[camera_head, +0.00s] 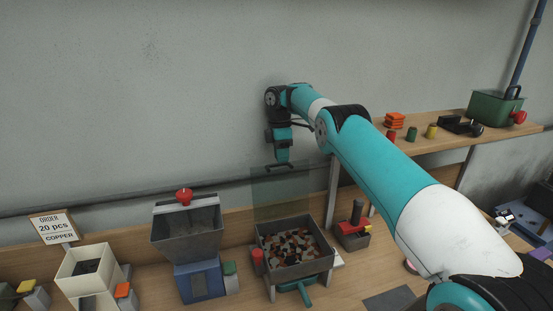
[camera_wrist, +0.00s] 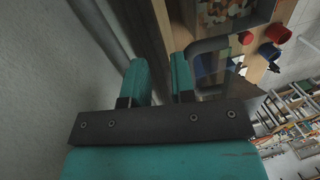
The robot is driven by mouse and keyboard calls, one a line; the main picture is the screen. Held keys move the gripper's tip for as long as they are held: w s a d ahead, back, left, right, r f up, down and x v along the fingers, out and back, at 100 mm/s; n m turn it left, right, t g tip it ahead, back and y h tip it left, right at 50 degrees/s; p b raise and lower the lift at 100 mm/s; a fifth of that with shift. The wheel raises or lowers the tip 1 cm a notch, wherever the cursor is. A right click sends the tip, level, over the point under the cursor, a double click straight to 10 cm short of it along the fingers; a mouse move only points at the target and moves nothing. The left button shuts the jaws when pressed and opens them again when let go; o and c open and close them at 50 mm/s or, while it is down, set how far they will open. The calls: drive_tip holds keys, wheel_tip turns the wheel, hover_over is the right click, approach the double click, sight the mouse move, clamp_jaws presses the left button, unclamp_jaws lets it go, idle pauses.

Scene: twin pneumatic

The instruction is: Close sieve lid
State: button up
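The sieve (camera_head: 329,263) is a dark, open-topped box on the bench, holding many copper-coloured and grey pieces. Its see-through lid (camera_head: 281,200) stands raised and upright at the box's back edge. My gripper (camera_head: 283,166) points down at the lid's top edge; I cannot tell from the head view whether it touches. In the wrist view my gripper (camera_wrist: 159,70) has two teal fingers with a gap between them and no thing clearly held. A grey bent bar (camera_wrist: 208,46) runs beside the right finger. The sieve's pieces (camera_wrist: 224,10) show at the top.
A hopper (camera_head: 188,240) on a blue base stands left of the sieve. A white box (camera_head: 72,268) and an order sign (camera_head: 54,228) are further left. A shelf (camera_head: 440,143) with small parts is behind my arm.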

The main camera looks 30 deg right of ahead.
wheel_tip(320, 180, up, 7)
drive_tip(key=w+p, duration=0.1)
drive_tip(key=p, duration=0.6)
drive_tip(key=shift+w+r, duration=0.15)
drive_tip(key=shift+r, duration=0.05)
drive_tip(key=shift+d, duration=0.1)
